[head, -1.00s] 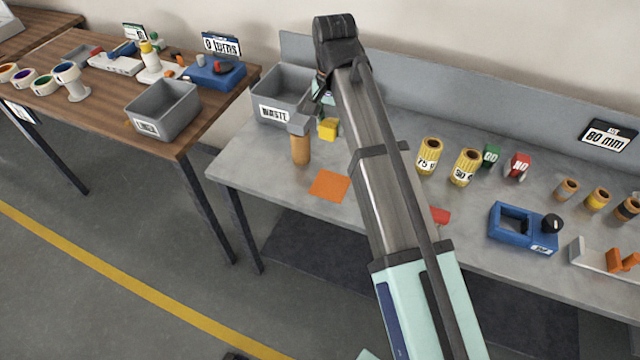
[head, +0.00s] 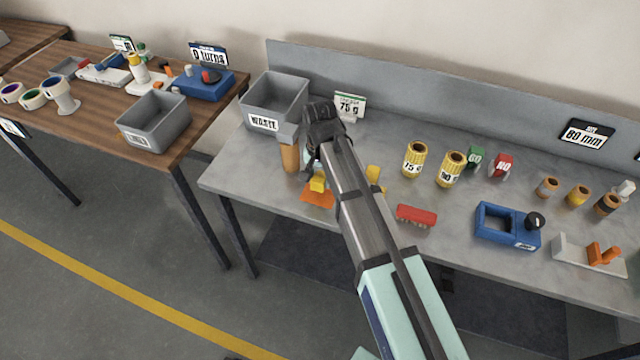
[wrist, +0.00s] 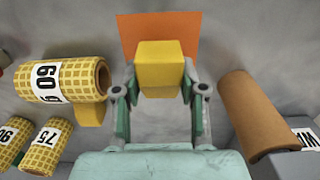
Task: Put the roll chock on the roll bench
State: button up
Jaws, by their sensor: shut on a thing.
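The roll chock, seen as a yellow block (wrist: 160,68), is between the fingers of my gripper (wrist: 160,88) in the wrist view. My gripper is shut on it. In the head view the yellow block (head: 318,182) shows just below my gripper (head: 312,172), over an orange square (head: 312,200) near the front left of the grey bench (head: 235,172). The block covers part of the square; I cannot tell whether it touches it. Another yellow block (wrist: 90,115) lies beside the roll marked 60 (wrist: 65,80) in the wrist view.
A brown cylinder (wrist: 255,112) lies close to one side of my gripper, with the grey waste bin (head: 272,98) behind. Yellow rolls (head: 415,160), a red block (head: 416,215) and a blue fixture (head: 505,225) are to the right. The bench front near the square is clear.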

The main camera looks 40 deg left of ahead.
aim_at(320, 187)
jog(key=shift+f+p, duration=0.4)
jog(key=shift+f, duration=1.55)
jog(key=o, duration=1.2)
jog(key=shift+f, duration=0.1)
notch_tip(320, 187, up, 12)
jog(key=b, duration=0.3)
